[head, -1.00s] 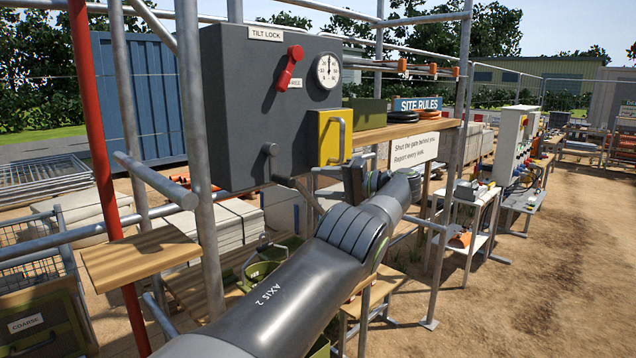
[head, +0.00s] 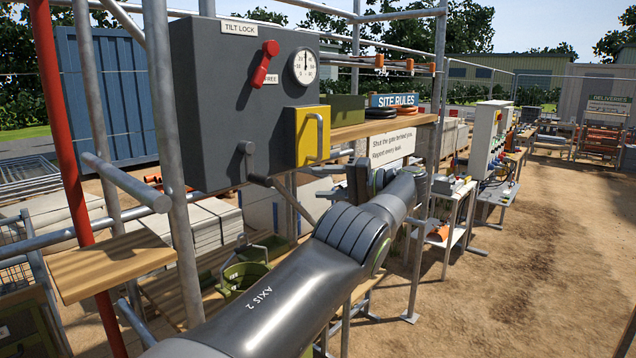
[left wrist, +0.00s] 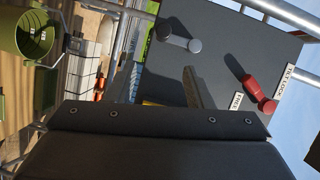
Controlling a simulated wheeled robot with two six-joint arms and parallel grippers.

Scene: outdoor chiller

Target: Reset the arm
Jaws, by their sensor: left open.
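My left arm reaches from the bottom of the head view toward the scaffold stand. My left gripper (head: 352,180) is small and partly hidden behind its own wrist, open, with nothing seen between its fingers. It is to the lower right of the grey tilt lock panel (head: 215,140), apart from it in the picture. The panel has a red lever (head: 265,63), a round dial (head: 304,67), a grey crank (head: 248,150) and a yellow block with a handle (head: 303,137). The left wrist view also shows the red lever (left wrist: 259,92) and crank (left wrist: 178,36). My right gripper is not in view.
A wooden shelf (head: 375,130) with coils and a site rules sign (head: 391,100) stands beside the panel. Scaffold poles (head: 170,150) and a red pole (head: 62,140) stand close at left. A green bucket (head: 243,277) sits below.

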